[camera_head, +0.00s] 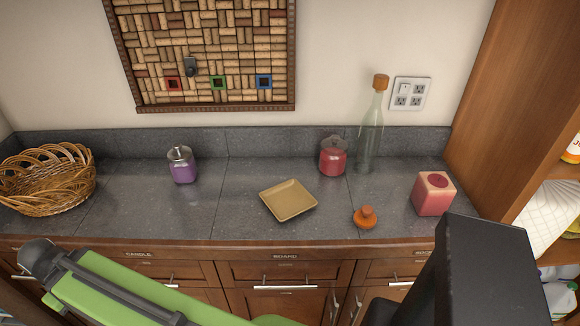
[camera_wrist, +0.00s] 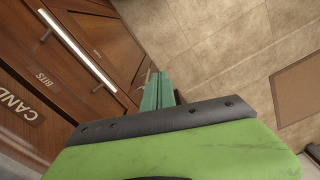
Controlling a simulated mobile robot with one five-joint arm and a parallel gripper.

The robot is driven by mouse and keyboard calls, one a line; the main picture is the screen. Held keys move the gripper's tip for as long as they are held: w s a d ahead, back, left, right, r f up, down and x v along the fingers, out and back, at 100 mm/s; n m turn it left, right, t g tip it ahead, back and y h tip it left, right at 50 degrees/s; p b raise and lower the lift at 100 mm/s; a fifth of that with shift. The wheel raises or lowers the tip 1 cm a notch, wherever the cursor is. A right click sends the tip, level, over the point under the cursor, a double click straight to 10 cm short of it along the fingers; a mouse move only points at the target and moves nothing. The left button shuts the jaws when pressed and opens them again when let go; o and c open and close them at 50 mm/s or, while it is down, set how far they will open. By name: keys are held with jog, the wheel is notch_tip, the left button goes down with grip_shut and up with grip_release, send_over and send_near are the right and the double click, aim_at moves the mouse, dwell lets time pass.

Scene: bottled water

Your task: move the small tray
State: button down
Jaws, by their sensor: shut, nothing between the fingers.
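The small tray (camera_head: 288,201) is a shallow, square, tan dish. It lies empty and flat on the grey counter, near the middle of the head view and turned cornerwise to the front edge. My gripper (camera_wrist: 157,92) shows in the wrist view as teal fingers close together, shut and empty. It is in front of the drawer fronts with the floor beyond, apart from the tray. The tray is not in the wrist view. In the head view my green arm crosses the lower left below the counter edge, and I cannot make out the fingers there.
An orange stopper-like object (camera_head: 365,217) lies right of the tray, with a red jar (camera_head: 333,158) and a tall glass bottle (camera_head: 370,135) behind. A pink block candle (camera_head: 433,194) stands right. A purple jar (camera_head: 183,167) and wicker basket (camera_head: 45,183) stand left. Counter between purple jar and tray is clear.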

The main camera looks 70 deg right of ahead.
notch_tip(320, 180, up, 25)
jog(key=w+d+p, duration=0.2)
jog(key=p, duration=2)
jog(key=d+r+m+p, duration=0.2)
jog(key=d+r+p, duration=0.4)
jog(key=d, duration=0.3)
jog(key=s+d+m, duration=0.2)
jog(key=s+d, duration=0.1)
jog(key=d, duration=1.2)
jog(key=m, duration=0.7)
send_over(289, 172)
notch_tip(289, 172, down, 20)
jog(key=b, duration=1.9)
jog(key=shift+d+r+b, duration=0.1)
jog(key=shift+d+b, duration=0.05)
jog(key=shift+b, duration=0.15)
jog(key=shift+s+f+b, duration=0.1)
jog(key=shift+f+b, duration=0.55)
jog(key=shift+f, duration=0.05)
jog(key=s+a, duration=0.1)
jog(key=s+a+r+p, duration=0.1)
jog(key=a, duration=0.1)
jog(key=shift+r, duration=0.15)
jog(key=shift+s+a, duration=0.1)
jog(key=shift+a, duration=0.1)
